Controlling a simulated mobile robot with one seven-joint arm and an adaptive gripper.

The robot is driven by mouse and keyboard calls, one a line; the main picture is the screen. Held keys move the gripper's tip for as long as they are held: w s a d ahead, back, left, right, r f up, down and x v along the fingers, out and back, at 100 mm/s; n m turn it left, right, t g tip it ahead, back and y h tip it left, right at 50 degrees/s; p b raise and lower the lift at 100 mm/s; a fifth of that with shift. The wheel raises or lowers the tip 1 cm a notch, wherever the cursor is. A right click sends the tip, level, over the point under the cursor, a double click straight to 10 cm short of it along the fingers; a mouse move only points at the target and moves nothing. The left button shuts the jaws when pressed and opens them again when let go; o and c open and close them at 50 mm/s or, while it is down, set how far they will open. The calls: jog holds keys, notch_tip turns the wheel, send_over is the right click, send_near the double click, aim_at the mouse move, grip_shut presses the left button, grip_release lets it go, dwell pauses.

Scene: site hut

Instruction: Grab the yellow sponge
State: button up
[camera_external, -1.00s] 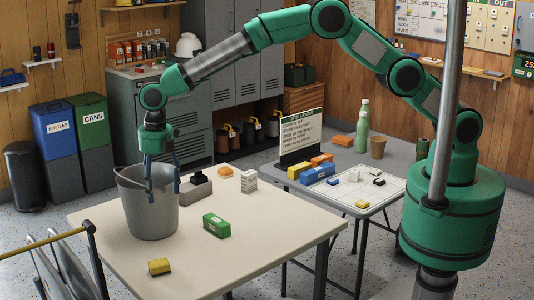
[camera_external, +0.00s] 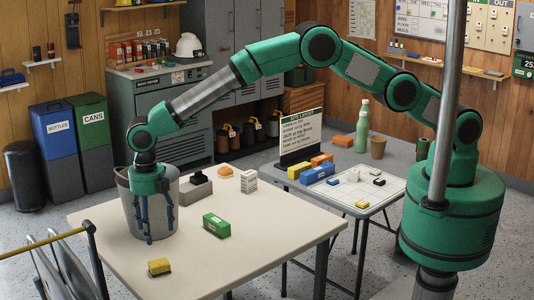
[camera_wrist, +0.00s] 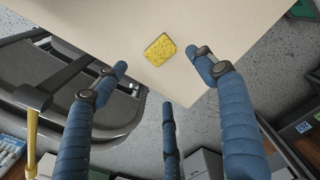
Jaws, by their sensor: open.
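The yellow sponge (camera_external: 159,267) lies flat near the front edge of the cream table, in front of the grey bucket (camera_external: 161,222). In the wrist view the sponge (camera_wrist: 160,50) shows near the top middle, speckled dark, on the pale tabletop. My gripper (camera_external: 154,227) has blue fingers and hangs in front of the bucket, above and behind the sponge. In the wrist view my gripper (camera_wrist: 156,64) has its fingers spread wide, with the sponge beyond and between the two front tips. The gripper is open, empty and apart from the sponge.
A green box (camera_external: 216,225) lies right of the bucket. The front right of the cream table (camera_external: 270,240) is clear.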

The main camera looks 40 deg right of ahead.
aim_at(159, 263)
notch_tip(159, 263, down, 8)
jog(key=shift+r+b, duration=0.1)
jog(key=shift+b, duration=0.45)
jog(key=shift+d+f+b, duration=0.15)
jog(key=shift+f+b, duration=0.5)
jog(key=shift+f, duration=1.95)
jog(key=c, duration=1.2)
